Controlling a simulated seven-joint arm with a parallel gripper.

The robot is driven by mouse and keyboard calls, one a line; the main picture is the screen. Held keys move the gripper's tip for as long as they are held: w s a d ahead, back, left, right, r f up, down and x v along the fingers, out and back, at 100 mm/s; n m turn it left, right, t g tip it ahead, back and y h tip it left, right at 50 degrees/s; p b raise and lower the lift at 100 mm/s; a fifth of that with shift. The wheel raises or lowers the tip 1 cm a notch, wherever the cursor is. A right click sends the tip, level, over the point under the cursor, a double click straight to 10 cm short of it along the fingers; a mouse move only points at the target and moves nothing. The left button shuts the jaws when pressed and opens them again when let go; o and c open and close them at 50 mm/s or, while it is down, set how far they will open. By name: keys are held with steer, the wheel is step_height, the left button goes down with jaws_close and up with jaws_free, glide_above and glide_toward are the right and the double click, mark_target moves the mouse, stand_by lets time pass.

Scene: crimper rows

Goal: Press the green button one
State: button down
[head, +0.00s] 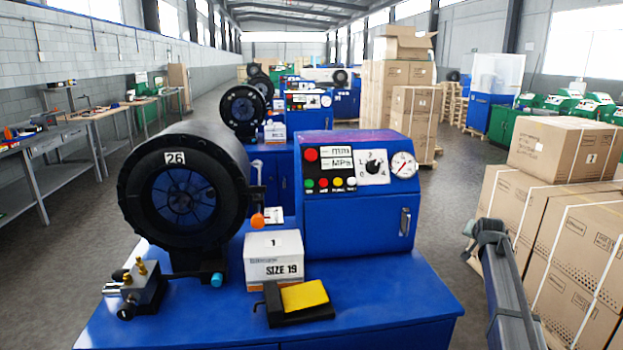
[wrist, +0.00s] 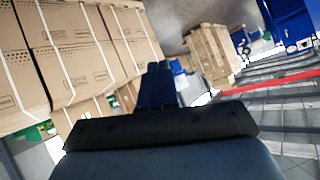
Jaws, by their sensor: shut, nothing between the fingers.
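The green button (head: 309,183) is small and round. It sits at the left end of the lower row on the control panel (head: 340,167) of the nearest blue machine, below a larger red button (head: 311,154). Red, yellow and white buttons follow to its right. My gripper (wrist: 160,70) shows in the wrist view with its two dark fingers together and nothing between them. The wrist view faces stacked cartons, and the button is not in it. In the head view my arm is at the lower right, well apart from the panel; I cannot make out the fingers there.
A black crimping head (head: 185,190) stands left of the panel. A SIZE 19 box (head: 273,268) and a yellow-topped pedal (head: 303,295) are on the blue bench (head: 400,310). Cartons (head: 582,240) are stacked at the right. The space before the panel looks clear.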

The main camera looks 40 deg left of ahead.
steer(key=s+a+r+n, duration=0.1)
steer(key=s+a+r, duration=0.1)
steer(key=a+r, duration=0.3)
steer(key=s+a+r+n+y, duration=0.1)
steer(key=s+a+r, duration=0.2)
steer(key=a+r, duration=0.3)
steer(key=s+a+r+n+g+y, duration=0.1)
steer(key=s+a+r, duration=0.2)
steer(key=a+r, duration=0.3)
steer(key=shift+a+r, duration=0.15)
steer(key=shift+a, duration=0.75)
steer(key=s+a+r+n+g, duration=0.1)
steer(key=s+a+r, duration=0.3)
steer(key=s, duration=0.5)
steer(key=s+a+r+n+g, duration=0.2)
steer(key=s+a+r+n, duration=0.2)
steer(key=s+a, duration=0.5)
steer(key=s+a+r+n+g, duration=0.2)
steer(key=s+a+r, duration=0.3)
steer(key=s, duration=0.6)
steer(key=shift+a+r+n+y, duration=0.15)
steer(key=shift+a+n+y, duration=0.2)
steer(key=shift+a, duration=0.35)
steer(key=shift+w, duration=0.1)
glide_toward(310, 183)
steer(key=x, duration=0.5)
steer(key=shift+x, duration=0.8)
